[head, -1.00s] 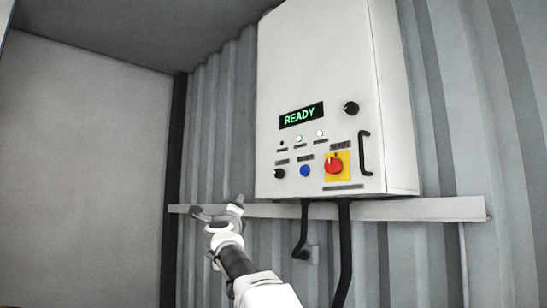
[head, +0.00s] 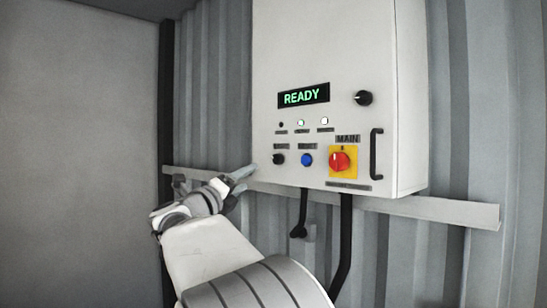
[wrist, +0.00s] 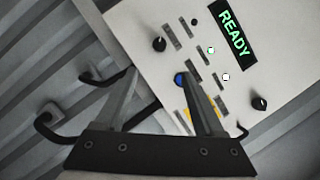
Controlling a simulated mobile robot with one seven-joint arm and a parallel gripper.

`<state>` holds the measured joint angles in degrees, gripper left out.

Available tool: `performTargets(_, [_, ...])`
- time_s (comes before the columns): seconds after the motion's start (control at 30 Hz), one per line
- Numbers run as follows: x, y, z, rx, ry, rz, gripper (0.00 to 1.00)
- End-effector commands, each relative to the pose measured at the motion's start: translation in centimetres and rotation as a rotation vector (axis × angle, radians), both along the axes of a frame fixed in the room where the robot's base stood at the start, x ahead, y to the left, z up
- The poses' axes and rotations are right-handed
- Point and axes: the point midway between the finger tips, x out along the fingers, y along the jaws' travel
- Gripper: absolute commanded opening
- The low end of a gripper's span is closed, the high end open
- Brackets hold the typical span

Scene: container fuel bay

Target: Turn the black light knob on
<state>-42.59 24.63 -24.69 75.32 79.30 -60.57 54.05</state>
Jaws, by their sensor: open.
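Two black knobs show on the white control cabinet (head: 345,45), and I cannot read which one is labelled light. One black knob (head: 279,159) is at the lower left, left of a blue button (head: 307,160). The other black knob (head: 364,98) is at the right, beside the green READY display (head: 303,95). My gripper (head: 213,178) is open and empty, left of and slightly below the lower-left knob, apart from it. In the wrist view, the lower-left knob (wrist: 159,44) is beyond the spread fingers (wrist: 158,74), and the right finger partly overlaps the blue button's area.
A red main switch on a yellow plate (head: 343,162) is right of the blue button. A black door handle (head: 376,154) is at the cabinet's right edge. Black conduits (head: 345,225) hang below, and a pale horizontal rail (head: 440,211) crosses the corrugated wall.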

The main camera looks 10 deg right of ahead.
Motion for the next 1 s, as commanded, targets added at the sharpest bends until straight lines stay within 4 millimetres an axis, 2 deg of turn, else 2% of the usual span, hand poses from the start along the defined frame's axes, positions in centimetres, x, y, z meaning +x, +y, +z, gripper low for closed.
performTargets(0.6, [9.9, -7.8, 3.4, -0.003, 0.001, 0.000, 0.70])
performTargets(0.8, [11.5, -9.0, 3.8, -0.003, 0.001, 0.000, 0.70])
performTargets(1.0, [11.9, -9.3, 3.8, -0.001, 0.001, 0.002, 0.70])
